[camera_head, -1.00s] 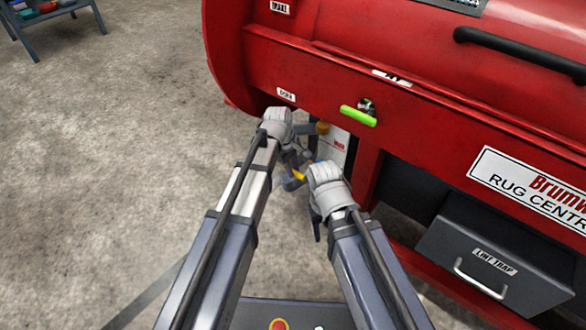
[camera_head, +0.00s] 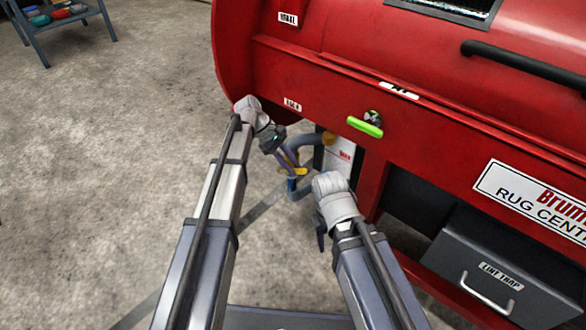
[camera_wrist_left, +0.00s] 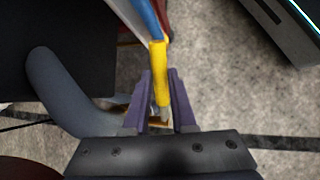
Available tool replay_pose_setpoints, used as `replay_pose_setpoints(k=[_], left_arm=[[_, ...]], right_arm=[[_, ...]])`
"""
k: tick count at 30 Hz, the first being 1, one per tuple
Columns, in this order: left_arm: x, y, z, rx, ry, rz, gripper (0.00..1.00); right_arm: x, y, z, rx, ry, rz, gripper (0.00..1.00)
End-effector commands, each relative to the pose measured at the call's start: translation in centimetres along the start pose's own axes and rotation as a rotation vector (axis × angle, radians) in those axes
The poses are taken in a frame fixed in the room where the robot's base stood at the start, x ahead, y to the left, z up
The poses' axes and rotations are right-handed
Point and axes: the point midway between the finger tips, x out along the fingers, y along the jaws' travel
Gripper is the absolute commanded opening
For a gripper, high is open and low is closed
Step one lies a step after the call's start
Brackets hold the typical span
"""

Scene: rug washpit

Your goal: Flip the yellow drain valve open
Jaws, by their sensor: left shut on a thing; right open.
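The yellow drain valve (camera_head: 292,171) sits on the blue-grey drain pipe (camera_head: 305,141) below the red machine's lower edge. In the left wrist view its yellow handle (camera_wrist_left: 158,68) lies between the two purple fingers. My left gripper (camera_head: 287,160) comes in from the left and is shut on this handle. The head view shows only a small part of the yellow valve beside the fingers. My right gripper (camera_head: 328,187) is just right of and below the valve, apart from it; its fingers are mostly hidden behind its wrist. It is open.
The red rug machine (camera_head: 320,80) fills the upper right, with a green handle (camera_head: 365,127) on its front. A grey lint trap drawer (camera_head: 490,270) is at lower right. Bare concrete floor lies to the left, with a small table (camera_head: 60,20) at the far upper left.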

Motion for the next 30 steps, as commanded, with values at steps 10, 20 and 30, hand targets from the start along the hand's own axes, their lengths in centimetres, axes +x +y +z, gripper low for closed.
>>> replay_pose_setpoints(k=[10,20,30], left_arm=[[-0.20,0.03,-0.10,-0.005,-0.011,0.001,0.00],[-0.19,0.04,-0.08,-0.004,-0.010,0.001,0.47],[-0.19,0.04,-0.02,-0.004,-0.011,0.001,0.55]], right_arm=[[0.03,0.00,0.00,0.000,0.000,0.000,0.50],[0.03,0.00,0.00,0.000,0.000,0.000,0.50],[-0.01,0.00,0.00,0.000,0.000,0.000,0.50]])
